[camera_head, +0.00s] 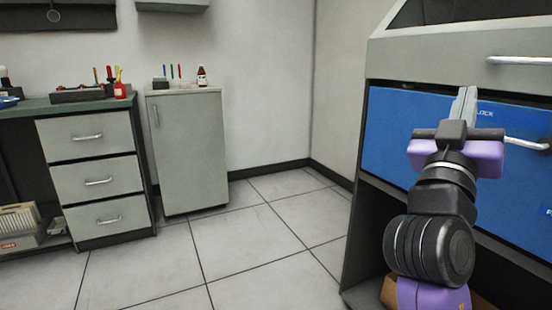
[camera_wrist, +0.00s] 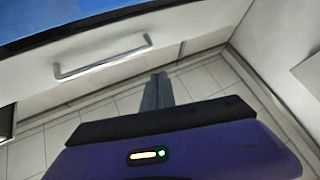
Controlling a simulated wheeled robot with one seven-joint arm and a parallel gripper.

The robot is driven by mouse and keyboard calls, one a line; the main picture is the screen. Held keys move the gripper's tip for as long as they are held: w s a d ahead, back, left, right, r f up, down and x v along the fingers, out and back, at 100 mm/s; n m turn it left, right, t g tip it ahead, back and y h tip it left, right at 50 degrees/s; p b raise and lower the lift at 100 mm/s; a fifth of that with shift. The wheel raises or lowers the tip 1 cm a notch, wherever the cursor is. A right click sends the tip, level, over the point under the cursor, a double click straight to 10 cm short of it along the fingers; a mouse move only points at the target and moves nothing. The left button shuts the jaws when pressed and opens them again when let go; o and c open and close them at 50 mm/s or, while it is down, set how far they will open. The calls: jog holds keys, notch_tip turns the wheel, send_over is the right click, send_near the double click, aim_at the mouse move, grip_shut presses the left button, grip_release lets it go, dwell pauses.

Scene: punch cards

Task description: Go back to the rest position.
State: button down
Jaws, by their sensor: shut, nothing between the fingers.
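My gripper (camera_head: 465,98) is at the right in the head view, in front of a cabinet with a blue drawer front (camera_head: 400,135). Its fingers are together and hold nothing. In the wrist view the shut fingers (camera_wrist: 158,88) point away over the tiled floor. A pale drawer front with a metal handle (camera_wrist: 103,63) shows at the upper left there, apart from the fingers.
A grey desk with several drawers (camera_head: 97,180) stands at the left, with red tools on its top. The tiled floor (camera_head: 255,255) between is clear. The blue drawer's handle (camera_head: 527,144) is close to my gripper.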

jog(key=a+f+n+t+y, duration=0.1)
jog(key=a+f+n+y, duration=0.15)
jog(key=f, duration=0.25)
jog(key=s+a+f+n+t+y, duration=0.1)
jog(key=a+f+n+t+y, duration=0.1)
jog(key=f+y, duration=0.25)
jog(key=a+f+n+t+y, duration=0.1)
jog(key=a+f+n+y, duration=0.2)
jog(key=f, duration=0.3)
jog(key=s+a+f+n+y, duration=0.1)
jog(key=s+a+f+y, duration=0.1)
jog(key=s+f+y, duration=0.3)
jog(key=s+a+f, duration=0.2)
jog(key=s+f, duration=0.1)
jog(key=f, duration=0.4)
jog(key=s+f+m+g+y, duration=0.1)
jog(key=s+f+g, duration=0.2)
jog(key=s+f, duration=0.55)
jog(key=s+f+m+g, duration=0.15)
jog(key=s+f, duration=0.25)
jog(key=s, duration=0.9)
jog(key=s+f+g+y, duration=0.1)
jog(key=s+f+g, duration=0.4)
jog(key=s, duration=0.6)
notch_tip(320, 180, up, 36)
jog(key=t+p, duration=0.1)
jog(key=p, duration=3.5)
jog(key=shift+w, duration=0.3)
jog(key=shift+s+f+t, duration=0.1)
jog(key=shift+t, duration=0.15)
